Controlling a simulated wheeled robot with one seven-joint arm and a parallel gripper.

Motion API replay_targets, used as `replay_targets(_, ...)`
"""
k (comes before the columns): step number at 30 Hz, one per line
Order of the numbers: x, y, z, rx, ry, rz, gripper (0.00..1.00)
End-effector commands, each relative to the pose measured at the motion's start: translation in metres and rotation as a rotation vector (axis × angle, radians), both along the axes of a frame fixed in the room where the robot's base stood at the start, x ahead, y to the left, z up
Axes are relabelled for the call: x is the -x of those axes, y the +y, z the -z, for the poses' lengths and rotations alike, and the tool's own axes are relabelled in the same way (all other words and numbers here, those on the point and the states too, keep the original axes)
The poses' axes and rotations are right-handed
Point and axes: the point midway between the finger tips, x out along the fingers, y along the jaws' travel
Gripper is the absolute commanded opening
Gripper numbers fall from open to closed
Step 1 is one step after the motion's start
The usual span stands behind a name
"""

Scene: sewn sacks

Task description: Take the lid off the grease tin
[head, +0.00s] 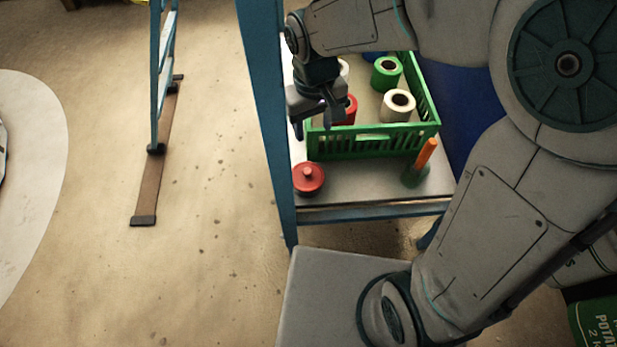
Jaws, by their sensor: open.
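The grease tin (309,182) is a small round red tin near the front left corner of the shelf. Its red lid (308,174), with a paler knob in the middle, appears to be on it. My gripper (312,128) is open and points down, above and behind the tin in the picture, near the left end of the green crate. It is apart from the tin, and I see nothing between its fingers.
A green crate (372,147) holding several spools stands behind the tin. A green holder with an orange stick (423,160) stands at the shelf's right. A blue post (264,100) rises close on the left. The shelf front (360,187) between tin and holder is clear.

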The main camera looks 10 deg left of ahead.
Motion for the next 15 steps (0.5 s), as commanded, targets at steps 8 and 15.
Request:
replay_targets(8, 0.002, 0.02, 0.036, 0.004, 0.02, -0.049, 0.47)
replay_targets(15, 0.003, 0.02, 0.08, 0.005, 0.023, -0.051, 0.47)
